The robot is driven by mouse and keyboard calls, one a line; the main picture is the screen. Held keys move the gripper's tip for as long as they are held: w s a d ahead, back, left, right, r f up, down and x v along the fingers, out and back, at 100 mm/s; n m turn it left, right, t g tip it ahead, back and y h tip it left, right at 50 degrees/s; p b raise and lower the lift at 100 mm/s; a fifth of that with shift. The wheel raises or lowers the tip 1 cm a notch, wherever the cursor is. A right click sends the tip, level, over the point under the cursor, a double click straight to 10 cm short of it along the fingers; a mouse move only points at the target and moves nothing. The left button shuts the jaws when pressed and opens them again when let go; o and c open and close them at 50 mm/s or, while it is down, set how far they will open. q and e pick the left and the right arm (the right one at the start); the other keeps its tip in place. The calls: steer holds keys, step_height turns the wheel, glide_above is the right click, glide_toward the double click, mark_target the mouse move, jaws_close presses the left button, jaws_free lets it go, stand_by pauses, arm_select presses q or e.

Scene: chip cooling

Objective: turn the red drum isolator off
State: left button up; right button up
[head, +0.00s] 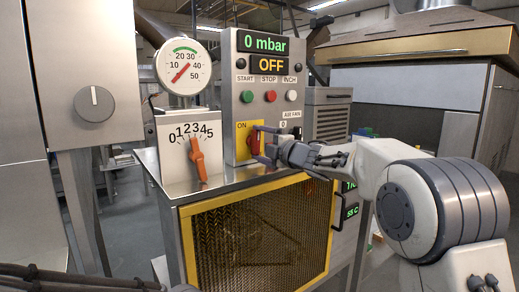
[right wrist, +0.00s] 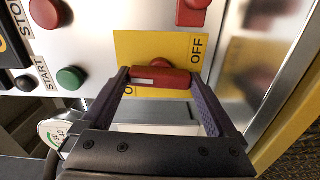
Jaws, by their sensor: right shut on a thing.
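The red drum isolator's handle (head: 254,140) sits on a yellow plate (head: 241,152) low on the grey control panel, with "ON" at the plate's upper left. In the right wrist view the red handle (right wrist: 160,78) lies between the fingers, a white mark at its left end. "OFF" shows on the yellow plate (right wrist: 150,48) at the upper right; "ON" is partly hidden by a finger. In the head view the handle stands about upright. My right gripper (head: 263,148) is shut on it. My left gripper is not in view.
A second red knob (right wrist: 192,12) is close beside the plate. START, STOP and INCH buttons (head: 270,96) are above. An orange lever (head: 198,160) on a 0–5 scale stands to the left. A yellow-framed mesh guard (head: 258,192) is below.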

steer(key=shift+n, duration=0.4)
steer(key=o, duration=1)
steer(key=shift+a, duration=0.1)
steer(key=b+v, duration=0.2)
steer(key=v, duration=0.8)
steer(key=shift+s, duration=0.2)
